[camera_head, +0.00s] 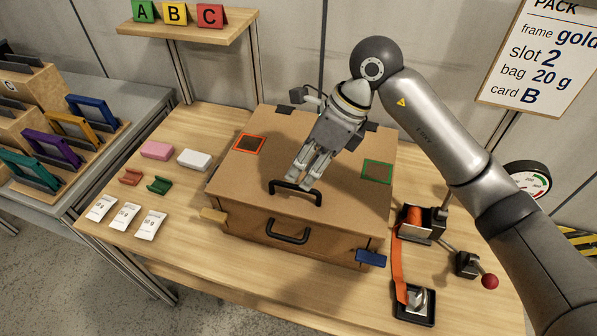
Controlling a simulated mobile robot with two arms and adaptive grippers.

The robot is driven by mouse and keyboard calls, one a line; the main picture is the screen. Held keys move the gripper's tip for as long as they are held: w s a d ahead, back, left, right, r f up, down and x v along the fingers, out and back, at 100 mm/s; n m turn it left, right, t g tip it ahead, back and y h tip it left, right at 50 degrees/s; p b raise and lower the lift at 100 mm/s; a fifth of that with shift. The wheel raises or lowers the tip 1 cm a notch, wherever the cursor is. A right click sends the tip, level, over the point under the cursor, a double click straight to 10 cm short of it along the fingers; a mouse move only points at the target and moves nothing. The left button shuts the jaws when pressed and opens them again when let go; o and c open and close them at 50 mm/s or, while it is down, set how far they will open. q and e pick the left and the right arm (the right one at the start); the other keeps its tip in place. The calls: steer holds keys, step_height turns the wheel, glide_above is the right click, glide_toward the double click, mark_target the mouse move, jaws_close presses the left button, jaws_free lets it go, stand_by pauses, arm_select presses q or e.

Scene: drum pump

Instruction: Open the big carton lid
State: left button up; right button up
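The big carton (335,254) stands on the table with its lid (250,178) lying flat and closed on top. The lid has a black handle (278,185) near its front edge, an orange-framed patch (249,143) and a green-framed patch (377,171). A second black handle (288,237) is on the carton's front wall. My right gripper (308,180) points down just behind the lid handle, with a small gap between its fingers. I cannot tell whether the fingertips touch the handle. My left gripper is not in view.
A strap tool (421,223) with orange strap and a red-knobbed lever (489,281) stand right of the carton. White bags (125,217), a pink block (157,150) and a white block (194,159) lie left. A wooden tab (213,216) and blue tab (371,258) flank the carton front.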

mark_target(294, 185)
steer(key=shift+x, duration=1.75)
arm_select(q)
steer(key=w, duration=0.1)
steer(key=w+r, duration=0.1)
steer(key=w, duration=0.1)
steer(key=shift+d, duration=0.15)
arm_select(e)
steer(key=shift+w, duration=0.1)
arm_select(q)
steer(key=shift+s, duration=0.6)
arm_select(e)
jaws_close()
